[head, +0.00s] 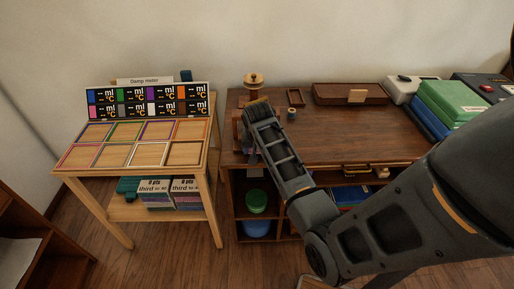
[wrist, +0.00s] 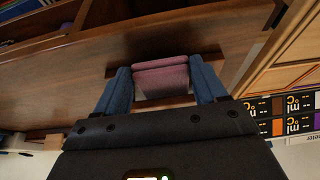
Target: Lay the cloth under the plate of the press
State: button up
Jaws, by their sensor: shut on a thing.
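The cloth (wrist: 161,78) is a folded pink-mauve piece between the two blue fingers of my gripper (wrist: 163,88) in the wrist view. My gripper is shut on it. Dark wooden bars lie just beyond and beside the cloth there; they look like parts of the press, but I cannot tell whether the cloth touches them. In the head view the press (head: 253,79) shows its round wooden knob at the left end of the desk. My forearm hides most of the press, the cloth and my gripper in that view.
The desk (head: 340,130) holds a small wooden frame (head: 296,97), a spool (head: 291,114), a brown tray (head: 350,94) and green and blue boxes (head: 452,101) at right. The desk's middle is clear. A light table (head: 62,171) with coloured compartments stands at left, across a narrow gap.

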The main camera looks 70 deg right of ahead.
dwell(0.3)
jog(key=o, duration=1.2)
jog(key=v, duration=0.8)
jog(key=s+a+f+n+t, duration=0.2)
jog(key=s+a+n+t, duration=0.15)
jog(key=a, duration=0.75)
jog(key=s+a+f+n+t, duration=0.2)
jog(key=s+a+n+t, duration=0.15)
jog(key=a, duration=0.75)
jog(key=s+a+r+n+t+y, duration=0.1)
jog(key=s+a+r+n+t, duration=0.1)
jog(key=s+a+r, duration=0.2)
jog(key=s+a+r+n+t+y, duration=0.1)
jog(key=s+a+r+n+t, duration=0.1)
jog(key=s+a+r, duration=0.3)
jog(key=s+a+r+n+t+y, duration=0.2)
jog(key=s+a+r, duration=0.3)
jog(key=r, duration=0.3)
jog(key=shift+a+r, duration=0.25)
